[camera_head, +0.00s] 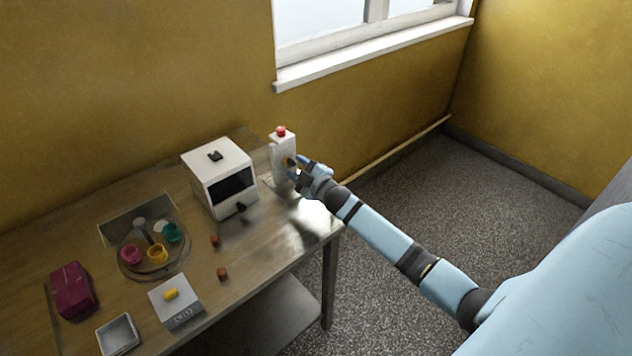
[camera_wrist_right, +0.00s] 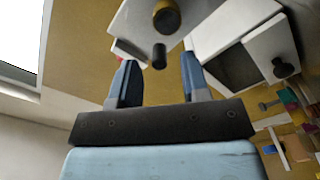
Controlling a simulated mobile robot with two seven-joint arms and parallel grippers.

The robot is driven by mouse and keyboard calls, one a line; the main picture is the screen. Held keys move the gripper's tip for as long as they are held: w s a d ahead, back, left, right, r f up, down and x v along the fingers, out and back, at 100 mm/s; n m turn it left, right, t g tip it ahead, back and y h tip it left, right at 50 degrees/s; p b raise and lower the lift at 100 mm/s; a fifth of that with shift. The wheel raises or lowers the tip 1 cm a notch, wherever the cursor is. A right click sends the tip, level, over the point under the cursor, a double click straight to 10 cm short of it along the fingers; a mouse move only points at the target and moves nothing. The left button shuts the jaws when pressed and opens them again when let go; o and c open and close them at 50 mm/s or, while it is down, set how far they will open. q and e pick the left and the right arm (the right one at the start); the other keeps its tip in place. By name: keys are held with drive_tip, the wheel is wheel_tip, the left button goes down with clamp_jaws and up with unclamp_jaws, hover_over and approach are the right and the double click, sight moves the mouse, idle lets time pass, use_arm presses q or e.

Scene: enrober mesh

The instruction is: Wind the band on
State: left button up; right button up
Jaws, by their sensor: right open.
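A narrow white upright box (camera_head: 283,152) with a red button (camera_head: 281,131) on top stands at the table's right end. In the right wrist view its white face (camera_wrist_right: 143,20) carries a round brass-and-black hub (camera_wrist_right: 166,17) and a dark peg-like handle (camera_wrist_right: 159,56). My right gripper (camera_head: 296,170) is close to the box's face. In the wrist view its two blue fingers (camera_wrist_right: 158,62) are apart, with the handle's end showing between their tips; I see no finger touching it. No band can be made out. My left gripper is out of view.
A white machine with a dark window (camera_head: 231,189) stands left of the box. Further left are a round tray (camera_head: 127,268) with coloured cups, a small scale-like box (camera_head: 180,316), a maroon box (camera_head: 72,290) and a metal tray (camera_head: 118,336). Two small brown blocks (camera_head: 222,274) lie near the front edge.

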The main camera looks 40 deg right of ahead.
drive_tip(key=s+d+b, duration=0.1)
drive_tip(key=s, duration=1)
drive_tip(key=shift+s, duration=0.35)
drive_tip(key=shift+b, duration=0.3)
